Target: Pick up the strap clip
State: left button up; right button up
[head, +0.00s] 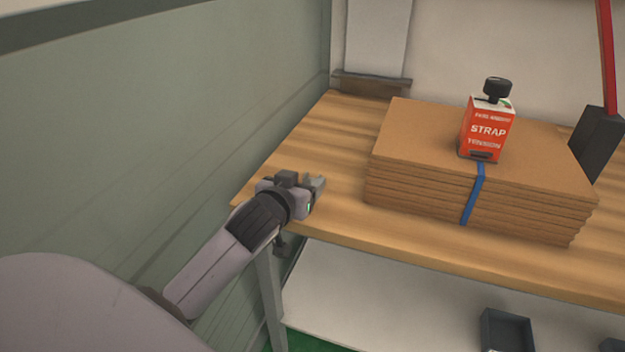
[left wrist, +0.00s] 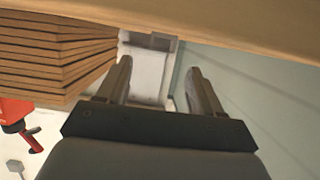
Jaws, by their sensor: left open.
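I cannot make out a strap clip for certain. A small dark piece (head: 482,155) sits at the bottom front of the red and white "STRAP TENSION" box (head: 487,128), just above the blue strap (head: 472,195). The box stands on a stack of brown boards (head: 420,145), and the strap runs down the stack's front. My left gripper (head: 317,187) is over the left front part of the wooden table, left of the stack and apart from it. Its two fingers stand apart with nothing between them in the left wrist view (left wrist: 158,75). My right gripper is not in view.
The wooden table (head: 310,140) has clear room left of the stack. A green-grey wall (head: 170,110) rises on the left. A dark holder (head: 597,142) with a red rod stands at the right. An open dark tray (head: 506,332) lies on the lower shelf (head: 400,295).

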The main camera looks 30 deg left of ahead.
aim_at(309, 178)
pick_arm(q)
jog(key=shift+f+b+x, duration=0.15)
jog(key=shift+f+x, duration=0.05)
jog(key=shift+x, duration=1.15)
jog(key=shift+f+b+x, duration=0.15)
jog(key=shift+f+x, duration=0.05)
jog(key=shift+x, duration=1.1)
jog(key=shift+s, duration=0.1)
jog(key=c, duration=1.1)
